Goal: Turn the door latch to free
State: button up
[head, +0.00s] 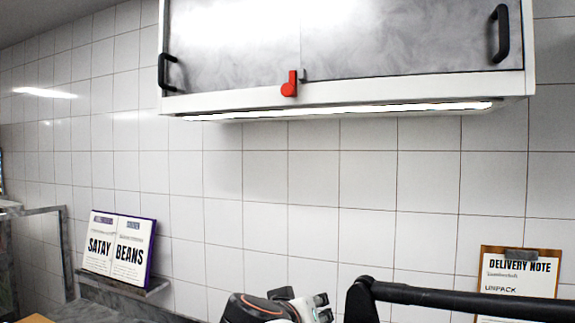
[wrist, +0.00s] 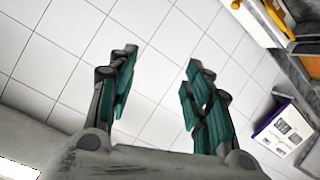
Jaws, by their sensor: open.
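The red door latch (head: 290,84) sits at the lower edge of the wall cabinet (head: 345,88), near the middle, with its narrow arm pointing up. A small grey catch (head: 303,75) is just right of that arm. The cabinet's two grey doors are shut. My gripper (wrist: 158,75) is open and empty in the wrist view, its teal-padded fingers apart in front of white tiles. In the head view part of my arm shows at the bottom, well below the cabinet. The latch is not in the wrist view.
Black handles (head: 501,33) are on the cabinet doors. A lit strip (head: 340,110) runs under the cabinet. A SATAY BEANS book (head: 118,249) stands on a small ledge at left. A DELIVERY NOTE clipboard (head: 517,284) is at lower right. The tiled wall between is bare.

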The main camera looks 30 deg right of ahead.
jog(key=w+r+m+t+h+p, duration=0.1)
jog(key=w+r+h+p, duration=0.15)
jog(key=r, duration=0.75)
jog(key=w+r+m+t+h+p, duration=0.15)
jog(key=r+p, duration=0.25)
jog(key=r, duration=0.6)
jog(key=m+t+h+p, duration=0.2)
jog(key=t+h+p, duration=0.15)
jog(key=p, duration=0.25)
send_near(286, 91)
jog(key=p+x, duration=0.2)
jog(key=x, duration=0.8)
jog(key=shift+w+d+r+p, duration=0.15)
jog(key=shift+d+p, duration=0.2)
grip_shut()
